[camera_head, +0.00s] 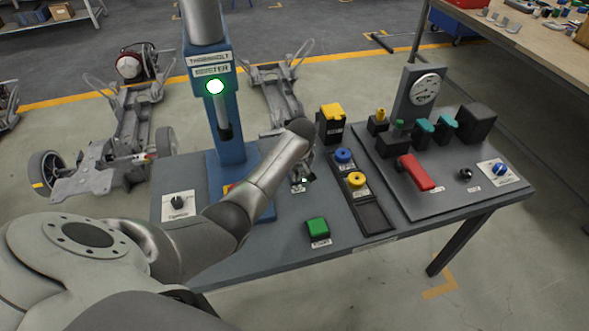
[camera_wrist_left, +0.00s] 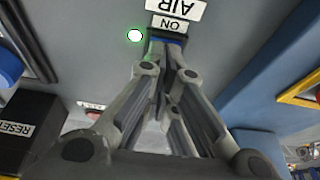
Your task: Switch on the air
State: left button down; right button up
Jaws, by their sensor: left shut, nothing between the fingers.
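The AIR label (camera_wrist_left: 178,8) and a smaller ON label (camera_wrist_left: 168,24) are on the grey panel at the top of the left wrist view, upside down. A small round lamp (camera_wrist_left: 135,35) beside them glows white with a green rim. My left gripper (camera_wrist_left: 168,42) is shut and empty, its fingertips at the edge of the ON label. I cannot tell whether they touch the panel. The air switch itself is not clearly visible; the fingers may hide it. In the head view my left gripper (camera_head: 302,176) is low over the middle of the bench, partly hidden by its own arm.
The grey bench (camera_head: 270,258) carries a blue post (camera_head: 229,130) with a lit green lamp (camera_head: 215,87), a green button (camera_head: 318,229), blue (camera_head: 344,155) and yellow (camera_head: 356,180) knobs, and a red lever (camera_head: 416,172) at right. A black RESET block (camera_wrist_left: 25,125) is near the gripper.

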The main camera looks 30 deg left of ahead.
pick_arm(q)
jog(key=shift+w+a+f, duration=0.1)
pick_arm(e)
jog(key=shift+f, duration=0.15)
pick_arm(q)
jog(key=shift+w+a+b, duration=0.4)
jog(key=shift+a+b, duration=0.05)
jog(key=shift+a, duration=0.05)
pick_arm(e)
jog(key=shift+a+f, duration=0.1)
jog(key=shift+f, duration=0.2)
pick_arm(q)
jog(key=shift+r, duration=0.2)
pick_arm(e)
jog(key=shift+r, duration=0.1)
